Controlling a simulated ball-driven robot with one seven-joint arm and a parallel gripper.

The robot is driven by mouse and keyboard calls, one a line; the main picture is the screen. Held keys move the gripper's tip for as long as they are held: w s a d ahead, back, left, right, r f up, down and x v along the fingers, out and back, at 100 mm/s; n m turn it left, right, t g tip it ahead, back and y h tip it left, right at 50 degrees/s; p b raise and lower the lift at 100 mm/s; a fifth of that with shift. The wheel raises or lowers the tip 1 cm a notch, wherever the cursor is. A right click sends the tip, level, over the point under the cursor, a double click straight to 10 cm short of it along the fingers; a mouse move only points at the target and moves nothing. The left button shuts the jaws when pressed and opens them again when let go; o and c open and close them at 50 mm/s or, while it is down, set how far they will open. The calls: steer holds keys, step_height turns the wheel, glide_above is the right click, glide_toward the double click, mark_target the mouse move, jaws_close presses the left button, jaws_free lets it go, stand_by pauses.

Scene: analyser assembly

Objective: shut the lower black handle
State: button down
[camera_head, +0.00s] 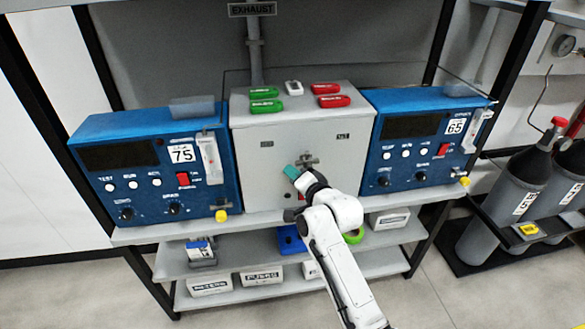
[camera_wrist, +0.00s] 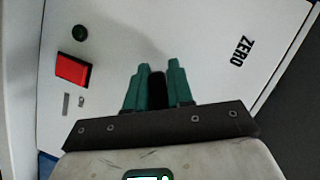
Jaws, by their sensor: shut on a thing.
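My gripper (camera_head: 292,172) is at the front of the grey-white central box (camera_head: 255,150), its teal fingers against the lower middle of the panel. In the wrist view my gripper (camera_wrist: 158,75) has its two teal fingers closed around the black handle (camera_wrist: 157,92), which shows as a dark upright piece between them. The handle's turn angle cannot be told, as the fingers cover most of it. In the head view a small dark valve fitting (camera_head: 306,160) shows just above and right of my fingers. My arm hides the panel's lower part.
Blue analysers stand left (camera_head: 100,125) and right (camera_head: 400,105) of the box. Green and red tags lie on top of the box.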

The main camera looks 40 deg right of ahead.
steer(key=shift+s+d+f+n+g+h, duration=0.4)
steer(key=shift+d+n+g+h, duration=0.25)
steer(key=shift+n, duration=0.7)
steer(key=shift+s+d+f+n+g+h, duration=0.45)
steer(key=shift+n+g, duration=0.3)
steer(key=shift+n, duration=0.55)
steer(key=shift+s+d+f+n+g+h, duration=0.4)
steer(key=shift+n+g+h, duration=0.3)
steer(key=shift+n, duration=0.65)
steer(key=shift+w+d, duration=0.1)
steer(key=shift+d, duration=0.05)
steer(key=c, duration=1.1)
jaws_free()
steer(key=shift+r, duration=0.1)
steer(key=v, duration=1)
steer(key=shift+s+a+b, duration=0.25)
steer(key=shift+s+b, duration=0.05)
steer(key=shift+b, duration=0.1)
